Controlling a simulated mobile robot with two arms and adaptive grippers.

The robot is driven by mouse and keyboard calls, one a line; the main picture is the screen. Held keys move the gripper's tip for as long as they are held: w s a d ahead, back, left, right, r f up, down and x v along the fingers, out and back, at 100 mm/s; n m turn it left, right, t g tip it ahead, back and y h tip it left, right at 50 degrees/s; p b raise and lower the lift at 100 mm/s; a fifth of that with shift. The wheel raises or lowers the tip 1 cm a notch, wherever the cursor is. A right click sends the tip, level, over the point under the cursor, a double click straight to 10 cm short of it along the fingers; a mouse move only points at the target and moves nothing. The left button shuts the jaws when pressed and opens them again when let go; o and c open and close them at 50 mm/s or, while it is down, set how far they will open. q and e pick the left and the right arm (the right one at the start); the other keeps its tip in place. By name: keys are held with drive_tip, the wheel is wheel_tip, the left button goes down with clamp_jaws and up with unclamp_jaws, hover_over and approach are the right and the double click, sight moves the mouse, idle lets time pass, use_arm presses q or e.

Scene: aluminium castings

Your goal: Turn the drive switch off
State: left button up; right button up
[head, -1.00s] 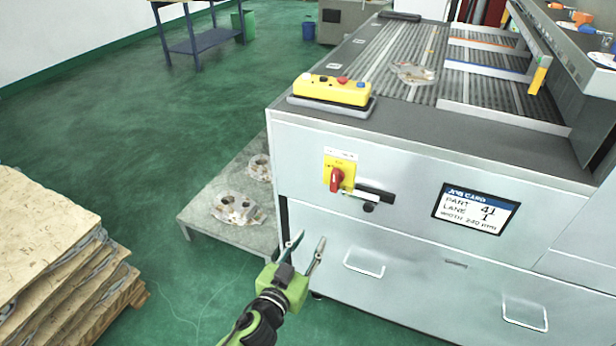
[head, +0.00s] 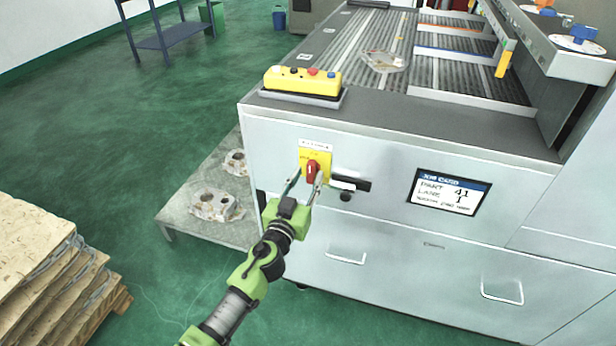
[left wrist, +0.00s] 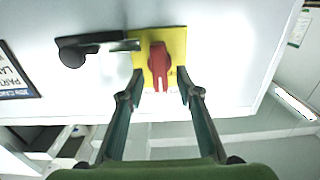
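The drive switch is a red rotary handle (head: 312,171) on a yellow plate (head: 304,158) on the front of the grey machine cabinet. In the left wrist view the red handle (left wrist: 159,66) is straight along the gripper's line, on the yellow plate (left wrist: 177,42). My left gripper (head: 305,186) is open, its fingertips just at the switch. In the left wrist view its two fingers (left wrist: 159,92) stand apart on either side of the handle's end, with gaps visible. Whether they touch it cannot be told. My right gripper is not in view.
A black latch handle (head: 350,184) sits right of the switch. A job card screen (head: 448,192) is further right. A yellow button box (head: 303,81) stands on the cabinet top. A low table (head: 180,219) with castings is left, and stacked boards (head: 40,262) are lower left.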

use_arm(q)
drive_tip(key=shift+w+d, duration=0.2)
drive_tip(key=shift+w, duration=0.3)
clamp_jaws()
